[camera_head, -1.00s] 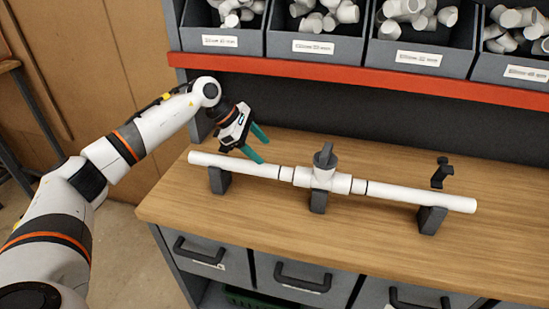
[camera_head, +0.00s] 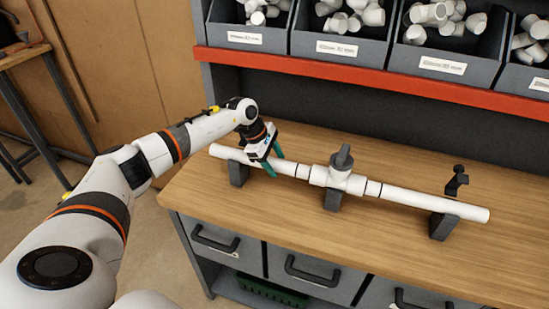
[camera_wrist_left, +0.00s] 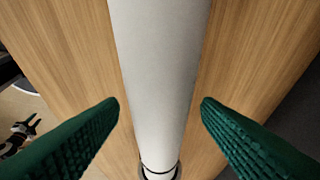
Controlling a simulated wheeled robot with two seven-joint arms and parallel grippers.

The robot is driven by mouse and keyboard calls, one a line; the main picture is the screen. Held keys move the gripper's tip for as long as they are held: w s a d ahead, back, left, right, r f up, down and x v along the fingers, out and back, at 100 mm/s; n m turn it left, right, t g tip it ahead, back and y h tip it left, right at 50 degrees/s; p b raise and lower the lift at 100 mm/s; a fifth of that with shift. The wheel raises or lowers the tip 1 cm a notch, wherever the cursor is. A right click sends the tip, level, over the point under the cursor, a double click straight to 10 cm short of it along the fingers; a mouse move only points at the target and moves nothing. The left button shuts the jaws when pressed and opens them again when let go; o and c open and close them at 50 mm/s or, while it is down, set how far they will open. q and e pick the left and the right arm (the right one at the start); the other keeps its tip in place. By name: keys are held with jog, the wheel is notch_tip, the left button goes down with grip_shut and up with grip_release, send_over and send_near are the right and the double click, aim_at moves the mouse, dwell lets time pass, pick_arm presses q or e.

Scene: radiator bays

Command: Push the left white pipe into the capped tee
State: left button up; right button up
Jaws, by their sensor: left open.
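The left white pipe (camera_head: 228,152) lies across a dark support block (camera_head: 238,173) on the wooden bench. Its right end meets the white capped tee (camera_head: 338,180), with dark rings at the joint. The tee has a grey cap on top and rests on a middle block. My left gripper (camera_head: 275,165) is at the left pipe, between its support and the tee. In the left wrist view the open green fingers (camera_wrist_left: 160,105) stand on either side of the white pipe, apart from it. A dark ring shows on the pipe at the bottom there. My right gripper is not in view.
A right white pipe (camera_head: 430,203) runs from the tee over another dark block (camera_head: 443,225). A small black clip-like piece (camera_head: 456,181) stands behind it. Bins of white fittings (camera_head: 340,45) sit above a red shelf edge (camera_head: 370,82). Bench room in front is clear.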

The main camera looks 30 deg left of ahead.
aim_at(288, 163)
pick_arm(q)
jog(key=shift+f, duration=0.15)
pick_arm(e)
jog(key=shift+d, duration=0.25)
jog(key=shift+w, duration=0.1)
pick_arm(q)
jog(key=shift+d, duration=0.1)
grip_shut()
jog(key=d, duration=0.1)
jog(key=d+b, duration=0.1)
jog(key=d, duration=0.1)
jog(key=shift+w, duration=0.35)
jog(key=shift+w+d, duration=0.1)
jog(key=shift+d, duration=0.35)
jog(key=shift+c, duration=1.2)
grip_release()
jog(key=shift+o, duration=1.2)
jog(key=shift+w+d, duration=0.1)
jog(key=shift+d, duration=0.05)
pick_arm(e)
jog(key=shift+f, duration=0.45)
